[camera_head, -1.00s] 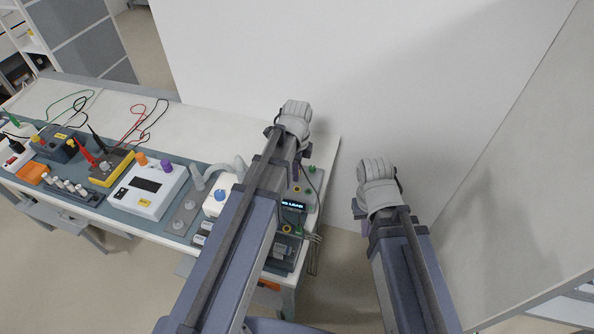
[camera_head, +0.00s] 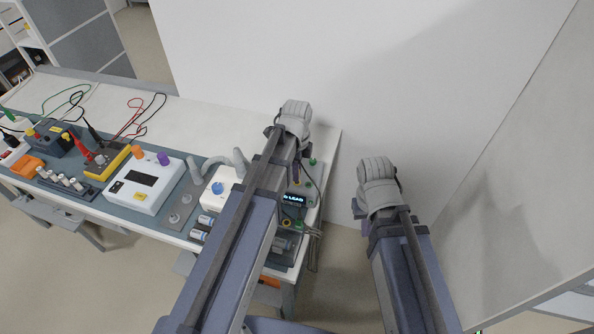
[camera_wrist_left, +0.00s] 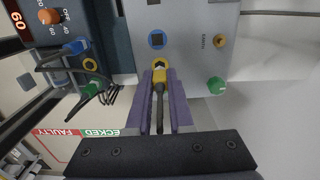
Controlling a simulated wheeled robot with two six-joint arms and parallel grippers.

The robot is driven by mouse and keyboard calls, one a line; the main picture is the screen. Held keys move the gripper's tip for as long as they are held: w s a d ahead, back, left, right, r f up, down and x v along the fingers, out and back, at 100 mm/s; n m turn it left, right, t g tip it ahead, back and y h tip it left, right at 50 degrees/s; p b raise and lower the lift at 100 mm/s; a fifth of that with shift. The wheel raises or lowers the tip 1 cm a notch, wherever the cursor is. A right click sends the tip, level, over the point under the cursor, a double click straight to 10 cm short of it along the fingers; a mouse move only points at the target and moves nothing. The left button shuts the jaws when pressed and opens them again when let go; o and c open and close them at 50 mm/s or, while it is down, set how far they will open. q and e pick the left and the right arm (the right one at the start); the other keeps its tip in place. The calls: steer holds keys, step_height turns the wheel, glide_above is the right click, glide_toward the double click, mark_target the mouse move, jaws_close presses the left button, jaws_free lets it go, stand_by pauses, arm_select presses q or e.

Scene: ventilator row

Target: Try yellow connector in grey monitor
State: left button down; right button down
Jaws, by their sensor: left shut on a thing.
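The yellow connector (camera_wrist_left: 159,76), on a dark cable, is held between the purple fingers of my left gripper (camera_wrist_left: 160,92) in the left wrist view. Its tip meets the lower edge of a yellow-ringed port (camera_wrist_left: 159,62) on the grey monitor (camera_wrist_left: 190,58); I cannot tell whether it is inserted. In the head view the monitor's lit display (camera_head: 293,198) shows beside my left arm, with text ending in "LEAD".
A green connector (camera_wrist_left: 216,85) and a gold socket (camera_wrist_left: 220,41) sit right of the yellow port. A dark device with blue and green plugs (camera_wrist_left: 77,47) stands left. White and yellow units (camera_head: 143,183) line the bench. A white wall (camera_head: 400,80) stands behind.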

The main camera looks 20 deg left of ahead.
arm_select(q)
steer(key=shift+f+b, duration=0.95)
stand_by(0.5)
stand_by(0.7)
steer(key=c, duration=0.7)
jaws_free()
steer(key=shift+r, duration=0.15)
step_height(320, 180, up, 8)
steer(key=p, duration=0.8)
steer(key=shift+f, duration=0.2)
steer(key=s+d+n, duration=0.3)
steer(key=s+n, duration=0.1)
steer(key=s+d+n, duration=0.4)
steer(key=s+n, duration=0.1)
steer(key=s+d+n+y, duration=0.1)
steer(key=s+d+n, duration=0.2)
steer(key=s+n, duration=0.2)
steer(key=shift+s+d, duration=0.15)
steer(key=shift+d, duration=0.1)
